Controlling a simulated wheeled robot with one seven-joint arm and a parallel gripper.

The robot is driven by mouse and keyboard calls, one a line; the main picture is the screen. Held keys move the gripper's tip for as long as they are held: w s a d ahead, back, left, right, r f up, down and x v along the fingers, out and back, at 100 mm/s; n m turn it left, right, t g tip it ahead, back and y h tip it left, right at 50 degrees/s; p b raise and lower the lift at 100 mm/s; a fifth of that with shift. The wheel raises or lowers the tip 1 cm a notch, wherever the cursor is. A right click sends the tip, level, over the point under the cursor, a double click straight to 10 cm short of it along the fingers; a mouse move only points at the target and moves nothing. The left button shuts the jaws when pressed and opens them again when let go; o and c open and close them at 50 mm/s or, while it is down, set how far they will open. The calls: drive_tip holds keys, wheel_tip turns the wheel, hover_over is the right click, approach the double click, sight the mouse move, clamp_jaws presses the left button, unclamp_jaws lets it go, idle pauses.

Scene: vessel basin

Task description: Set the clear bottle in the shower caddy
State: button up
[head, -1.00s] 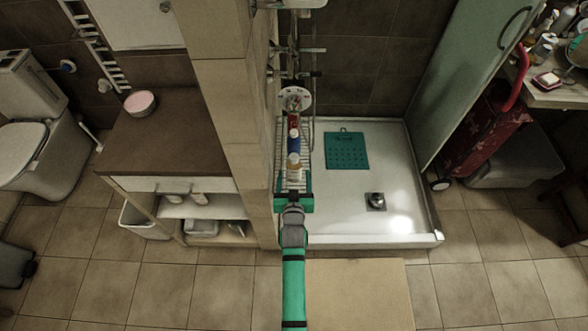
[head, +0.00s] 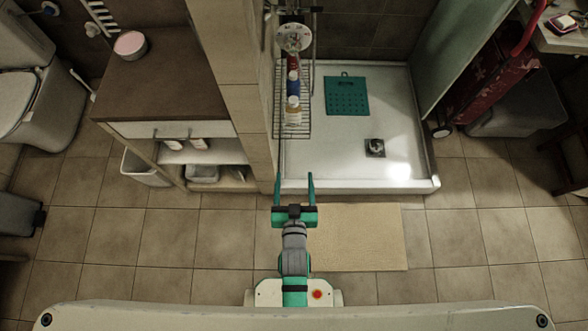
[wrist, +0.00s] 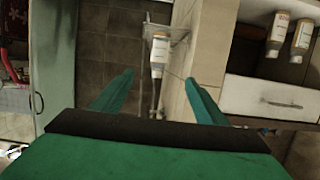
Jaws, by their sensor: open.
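The clear bottle (head: 293,110), pale with an amber tint, stands in the near end of the shower caddy (head: 280,118), a wire rack along the tiled wall. In the wrist view the bottle (wrist: 157,58) shows between my fingers but well beyond them, in the wire caddy (wrist: 175,34). My gripper (head: 295,178) is open and empty. It is apart from the bottle and on the near side of it, by the shower tray's front edge. A blue bottle (head: 293,83) and a red one stand behind the clear bottle in the caddy.
The white shower tray (head: 330,155) holds a teal mat (head: 346,96) and a drain (head: 375,147). A tiled partition (head: 240,90) and cabinet (head: 160,80) stand left, a green glass panel (head: 450,85) right. Floor around my base is clear, with a beige mat (head: 360,240).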

drive_tip(key=s+r, duration=0.6)
drive_tip(key=s, duration=0.3)
drive_tip(key=s+r, duration=0.6)
drive_tip(key=s, duration=0.4)
drive_tip(key=shift+r+t, duration=0.3)
